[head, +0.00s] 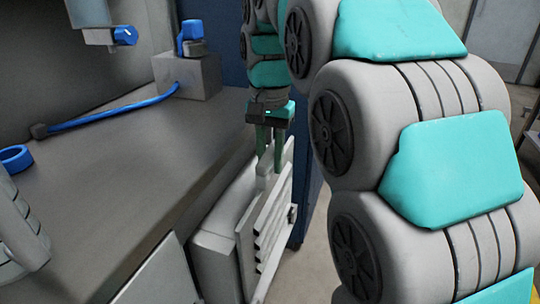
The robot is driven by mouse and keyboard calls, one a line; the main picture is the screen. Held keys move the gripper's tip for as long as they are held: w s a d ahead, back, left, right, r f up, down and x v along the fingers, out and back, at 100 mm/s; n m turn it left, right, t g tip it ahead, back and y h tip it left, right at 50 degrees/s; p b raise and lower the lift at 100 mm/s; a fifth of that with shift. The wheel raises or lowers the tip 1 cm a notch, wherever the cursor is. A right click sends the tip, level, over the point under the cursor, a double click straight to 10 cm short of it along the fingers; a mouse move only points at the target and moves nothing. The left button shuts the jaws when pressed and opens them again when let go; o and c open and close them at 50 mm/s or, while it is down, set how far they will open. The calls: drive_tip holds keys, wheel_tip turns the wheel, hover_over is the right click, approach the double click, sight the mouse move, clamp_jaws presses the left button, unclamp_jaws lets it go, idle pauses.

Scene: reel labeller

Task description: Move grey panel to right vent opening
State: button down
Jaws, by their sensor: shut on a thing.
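The grey panel (272,222) is a flat upright plate with slanted louvre slats, at the lower middle of the head view beside the machine's side. My gripper (270,152) points down over it, its two greenish fingers shut on the panel's raised top part. The panel stands close to a light grey box-like housing (212,245) on the machine's side. I cannot tell whether they touch. No vent opening shows clearly. The panel hides part of the housing's outer face.
The grey machine top (130,165) carries a block with a blue knob (190,32), a blue rod (115,115) and a blue ring (15,158). Another light grey plate (158,277) shows at the bottom. A dark blue cabinet (232,60) stands behind. My arm covers much of the right side.

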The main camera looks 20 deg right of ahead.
sight(270, 174)
drive_tip(key=shift+f+b, duration=0.8)
drive_tip(key=shift+f, duration=1.45)
drive_tip(key=c, duration=0.6)
unclamp_jaws()
drive_tip(key=shift+r, duration=3.9)
